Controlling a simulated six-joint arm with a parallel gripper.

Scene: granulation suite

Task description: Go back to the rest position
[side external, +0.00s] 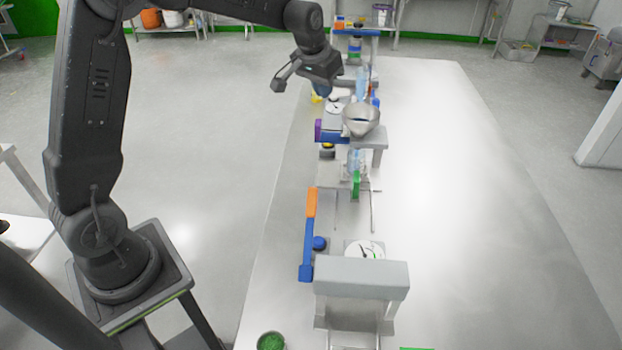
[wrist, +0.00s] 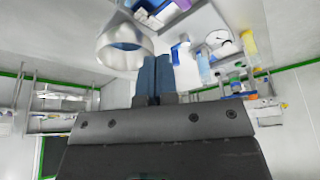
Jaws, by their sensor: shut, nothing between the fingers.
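My gripper (side external: 322,90) hangs at the end of my arm above the far part of the long table (side external: 450,200) in the side view. In the wrist view, my gripper (wrist: 153,66) shows two blue fingers pressed together with nothing between them. A metal funnel (side external: 361,119) stands to the right of and nearer than the gripper in the side view; its round mouth (wrist: 122,45) shows at upper left in the wrist view, close beside the fingertips. I cannot tell the exact gap between them.
A blue shelf (side external: 355,33) with small bottles stands at the table's far end. An orange and blue bar (side external: 309,235), a grey stand (side external: 361,275) and a green-filled cup (side external: 271,341) are at the near end. The table's right side is clear.

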